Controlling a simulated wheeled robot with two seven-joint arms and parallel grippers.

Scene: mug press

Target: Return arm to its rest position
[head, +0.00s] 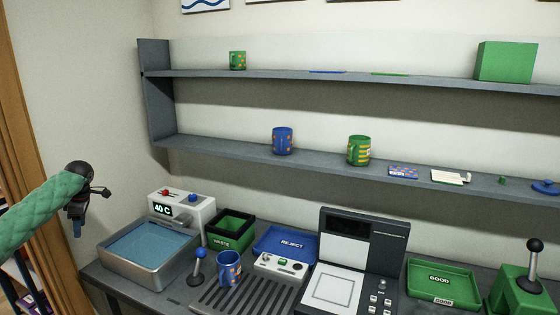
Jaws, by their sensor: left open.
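My left gripper (101,190) is at the left, at the end of my green-sleeved arm. It is open and empty, held in the air above the left end of the counter and apart from everything. My right gripper is not in view. A blue mug (229,268) with an orange pattern stands upright on the counter, next to a blue-knobbed lever (198,267). Another blue mug (283,140) and a green mug (358,150) with yellow stripes stand on the lower shelf. A smaller green mug (238,60) stands on the upper shelf.
A water basin (187,276) with a 40 C control box (181,215) is below the gripper. Along the counter are a green waste bin (232,227), a blue reject tray (290,242), a flat press device (336,288), a green good tray (443,281) and a black-knobbed lever (534,250).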

